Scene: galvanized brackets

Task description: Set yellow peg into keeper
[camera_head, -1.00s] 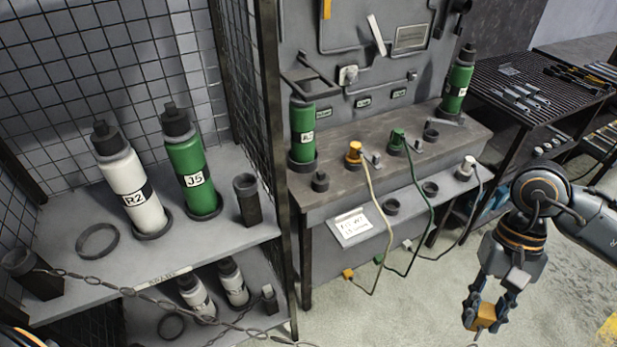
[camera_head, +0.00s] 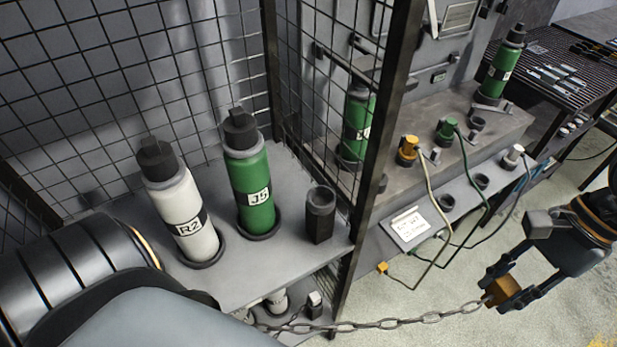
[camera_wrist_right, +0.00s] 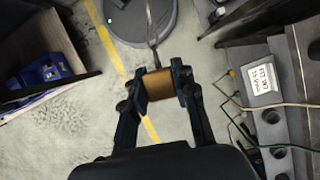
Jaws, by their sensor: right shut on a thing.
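The yellow peg (camera_head: 501,290), an orange-yellow block at the end of a chain (camera_head: 400,322), is between the fingers of my right gripper (camera_head: 499,292), at the lower right of the head view. The gripper is shut on it, in the air right of the caged shelf. The peg also shows in the right wrist view (camera_wrist_right: 159,84), with both fingertips against its sides. A dark square holder with an open round top (camera_head: 320,214), likely the keeper, stands at the shelf's right front, well left of the peg. My left arm fills the lower left; its gripper is out of view.
The green J5 bottle (camera_head: 248,180) and white R2 bottle (camera_head: 183,215) stand in rings on the shelf (camera_head: 270,268). A mesh wall with a dark post (camera_head: 372,150) separates shelf and bench (camera_head: 445,110). Cables hang from the bench front.

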